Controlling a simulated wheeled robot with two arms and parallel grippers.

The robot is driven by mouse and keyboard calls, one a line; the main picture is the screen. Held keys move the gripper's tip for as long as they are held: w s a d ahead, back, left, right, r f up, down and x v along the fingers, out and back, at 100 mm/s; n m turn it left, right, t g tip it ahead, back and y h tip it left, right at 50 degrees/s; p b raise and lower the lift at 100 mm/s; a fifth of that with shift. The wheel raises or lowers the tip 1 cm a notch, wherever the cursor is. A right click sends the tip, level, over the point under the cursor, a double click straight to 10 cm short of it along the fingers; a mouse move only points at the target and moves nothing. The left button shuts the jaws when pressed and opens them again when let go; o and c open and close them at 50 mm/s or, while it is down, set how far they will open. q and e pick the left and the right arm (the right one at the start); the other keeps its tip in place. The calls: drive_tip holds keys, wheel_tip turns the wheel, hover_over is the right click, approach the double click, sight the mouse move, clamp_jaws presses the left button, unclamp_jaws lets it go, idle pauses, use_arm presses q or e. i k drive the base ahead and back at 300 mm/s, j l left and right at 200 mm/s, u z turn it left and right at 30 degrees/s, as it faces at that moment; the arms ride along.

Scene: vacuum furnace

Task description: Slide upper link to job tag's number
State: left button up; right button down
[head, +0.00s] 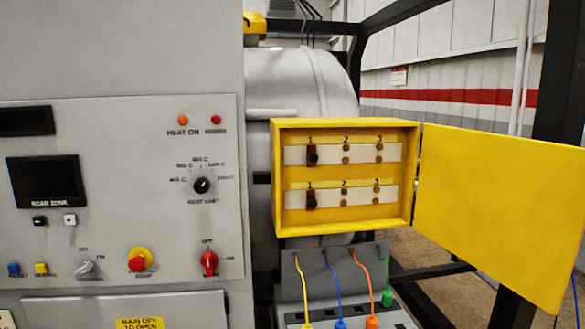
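The yellow link box (276,180) stands open right of the control panel. Inside it are two white strips, one above the other, each marked 1, 2, 3. The upper link (312,156), dark red with a black knob, sits at position 1 of the upper strip (362,152). The lower link (310,199) sits at position 1 of the lower strip (362,194). Brass studs show at positions 2 and 3 on both strips. I cannot make out a job tag with a number. Neither of my grippers is in view.
The box's yellow door (500,215) is swung wide open to the right. The grey control panel (120,190) with knobs and buttons fills the left. Below the box, yellow, blue, orange and green leads (338,295) rise from a grey unit. The space before the box is clear.

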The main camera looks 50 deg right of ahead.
sight(313, 157)
drive_tip(key=z, duration=1.65)
